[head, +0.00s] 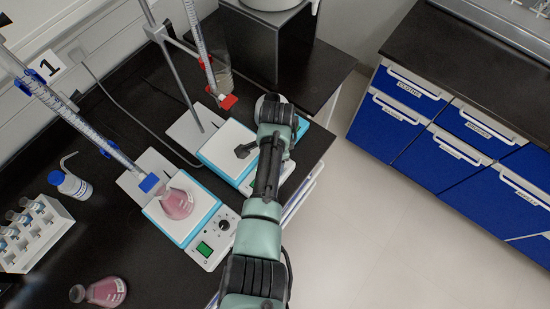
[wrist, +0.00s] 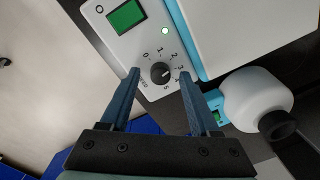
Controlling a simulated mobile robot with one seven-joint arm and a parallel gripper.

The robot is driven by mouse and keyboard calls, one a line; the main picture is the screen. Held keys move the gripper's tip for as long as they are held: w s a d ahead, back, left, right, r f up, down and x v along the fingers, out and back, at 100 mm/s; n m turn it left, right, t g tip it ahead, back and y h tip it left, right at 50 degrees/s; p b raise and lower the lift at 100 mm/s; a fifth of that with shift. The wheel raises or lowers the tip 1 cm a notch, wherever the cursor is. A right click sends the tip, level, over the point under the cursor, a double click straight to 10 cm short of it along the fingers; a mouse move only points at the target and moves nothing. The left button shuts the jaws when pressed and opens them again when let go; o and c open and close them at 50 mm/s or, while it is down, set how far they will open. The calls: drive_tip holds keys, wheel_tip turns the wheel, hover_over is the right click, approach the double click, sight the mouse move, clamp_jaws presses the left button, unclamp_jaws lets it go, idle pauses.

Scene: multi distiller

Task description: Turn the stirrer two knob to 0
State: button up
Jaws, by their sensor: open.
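Stirrer two (head: 222,147) is the farther white and blue stirrer in the head view, with its control end hidden behind my arm. In the wrist view, its white panel (wrist: 137,53) carries a dark round knob (wrist: 159,73) ringed by numbers from 0 to 5. A small pale mark shows on the knob's right side, away from the 0; its exact setting is hard to read. My gripper (wrist: 159,72) is open. Its two blue-grey fingers appear on either side of the knob, apart from it; the depth is unclear. The head view does not show the fingers clearly.
The nearer stirrer (head: 182,222) holds a pink flask (head: 177,204), with its own knob (head: 224,226) near my arm. A white rounded object with a black end (wrist: 262,100) lies right of my fingers.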

drive_tip(key=shift+f, duration=0.2)
clamp_jaws()
idle(0.3)
